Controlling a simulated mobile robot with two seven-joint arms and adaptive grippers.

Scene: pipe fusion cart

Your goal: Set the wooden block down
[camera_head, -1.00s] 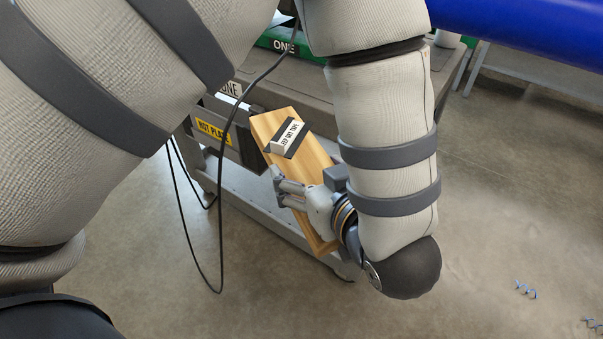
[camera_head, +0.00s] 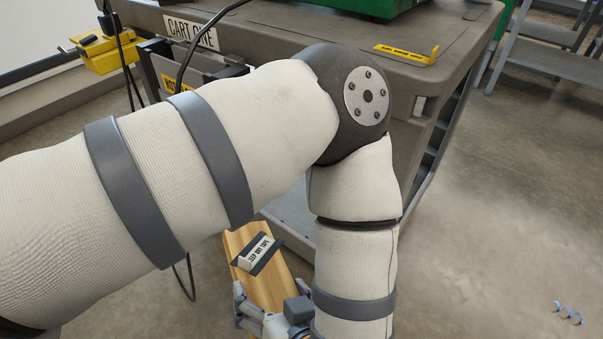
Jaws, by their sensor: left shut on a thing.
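The wooden block (camera_head: 264,288) is a pale, long piece with a black-and-white label on its upper face. It shows low in the head view, tilted, with its lower end cut off by the bottom edge of the picture. My right gripper is not in view.
A grey cart (camera_head: 285,38) marked CART ONE stands behind my arm, with a yellow bracket (camera_head: 407,54) and a green case (camera_head: 372,8) on top. Dark cables hang at its left. Blue shavings (camera_head: 568,312) lie on open floor at the right.

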